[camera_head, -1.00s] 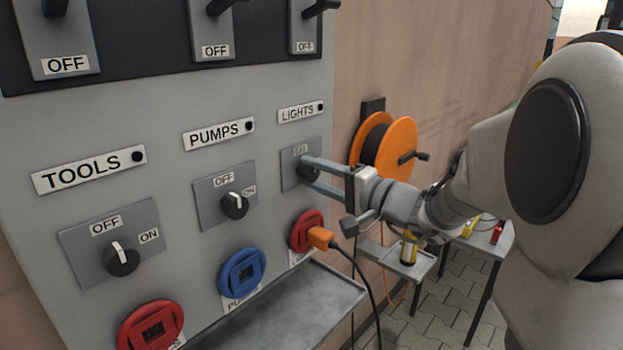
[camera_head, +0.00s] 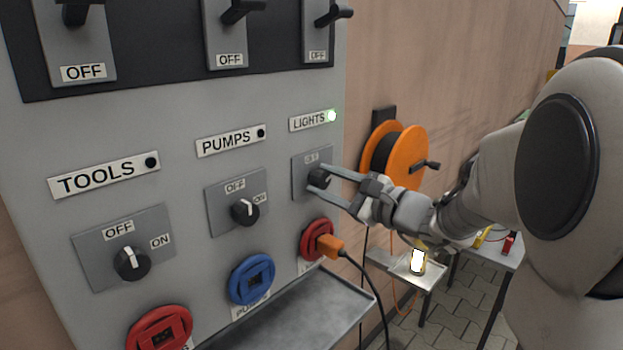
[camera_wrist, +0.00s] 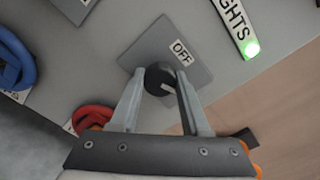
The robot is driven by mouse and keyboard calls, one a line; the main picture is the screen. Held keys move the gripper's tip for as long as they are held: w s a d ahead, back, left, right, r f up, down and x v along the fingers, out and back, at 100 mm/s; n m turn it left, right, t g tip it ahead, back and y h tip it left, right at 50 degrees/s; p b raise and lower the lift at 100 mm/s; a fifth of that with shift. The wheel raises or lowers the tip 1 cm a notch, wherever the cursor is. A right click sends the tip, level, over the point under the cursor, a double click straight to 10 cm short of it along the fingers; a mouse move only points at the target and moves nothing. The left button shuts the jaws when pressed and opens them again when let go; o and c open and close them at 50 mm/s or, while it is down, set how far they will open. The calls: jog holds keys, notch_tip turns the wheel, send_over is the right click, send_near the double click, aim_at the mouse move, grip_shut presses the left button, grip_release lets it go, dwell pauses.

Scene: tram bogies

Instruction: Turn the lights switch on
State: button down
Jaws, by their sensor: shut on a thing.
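The lights switch (camera_head: 319,179) is a black rotary knob on a grey plate (camera_head: 300,186) under the LIGHTS label (camera_head: 308,121). The indicator (camera_head: 332,116) beside that label glows green. My gripper (camera_head: 318,180) is shut on the knob, one finger on each side. In the wrist view the knob (camera_wrist: 160,79) sits between my fingertips (camera_wrist: 159,82), and the green indicator (camera_wrist: 251,48) is lit at the upper right. The plate's OFF mark (camera_wrist: 181,52) shows there. My fingers hide part of the plate, and I see no ON mark on it.
The pumps knob (camera_head: 245,211) and tools knob (camera_head: 132,263) stand to the left, with dark indicators. An orange plug (camera_head: 331,246) with a black cable sits in the red socket below. A grey shelf (camera_head: 300,308) juts out underneath. An orange cable reel (camera_head: 408,155) hangs behind my gripper.

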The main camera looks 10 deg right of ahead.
jog(key=shift+m+p, duration=0.75)
jog(key=shift+m, duration=1.25)
jog(key=shift+c, duration=1.9)
grip_release()
jog(key=shift+s+d, duration=0.1)
jog(key=v, duration=1.7)
jog(key=shift+s, duration=0.1)
